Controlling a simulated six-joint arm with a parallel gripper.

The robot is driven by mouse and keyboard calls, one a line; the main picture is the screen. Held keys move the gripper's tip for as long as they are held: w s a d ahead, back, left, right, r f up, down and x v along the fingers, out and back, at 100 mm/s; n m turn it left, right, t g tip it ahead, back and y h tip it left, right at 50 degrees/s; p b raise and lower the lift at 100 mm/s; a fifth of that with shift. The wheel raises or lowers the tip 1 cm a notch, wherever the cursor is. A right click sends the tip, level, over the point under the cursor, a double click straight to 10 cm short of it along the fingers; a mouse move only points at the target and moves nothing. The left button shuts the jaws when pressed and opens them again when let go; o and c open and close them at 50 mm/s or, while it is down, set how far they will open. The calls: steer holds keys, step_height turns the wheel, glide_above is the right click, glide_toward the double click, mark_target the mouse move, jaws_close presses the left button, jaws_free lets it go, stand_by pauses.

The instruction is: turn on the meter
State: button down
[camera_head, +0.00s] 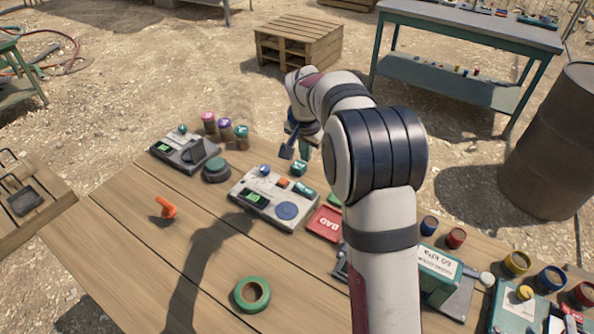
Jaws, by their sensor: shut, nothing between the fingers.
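A grey device (270,200) with a small green-lit display, coloured buttons and a round blue pad sits mid-table. A second grey device (183,150) with a green-lit display and a dark top part stands to its left. I cannot tell from their labels which one is the meter. My gripper (290,148) is shut and empty, pointing down above the far side of the middle device. It appears apart from the device, though the exact height is hard to judge. My arm hides part of the table on the right.
Several coloured jars (225,129) are behind. An orange item (166,208) and green tape roll (252,294) lie in front. A red BAD tray (325,222) and a green box (437,275) are right. The front-left tabletop is mostly clear.

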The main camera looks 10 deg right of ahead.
glide_toward(298, 183)
steer(key=x, duration=0.5)
steer(key=shift+s+d+f, duration=0.1)
steer(key=shift+d+f, duration=0.15)
steer(key=shift+d, duration=0.15)
steer(key=shift+a+f, duration=0.15)
steer(key=shift+f, duration=0.3)
steer(key=shift+w+a+f, duration=0.35)
steer(key=shift+w+f, duration=0.1)
steer(key=shift+w, duration=0.05)
steer(key=shift+s+d, duration=0.1)
steer(key=shift+s+d+r, duration=0.2)
steer(key=shift+s+d, duration=0.3)
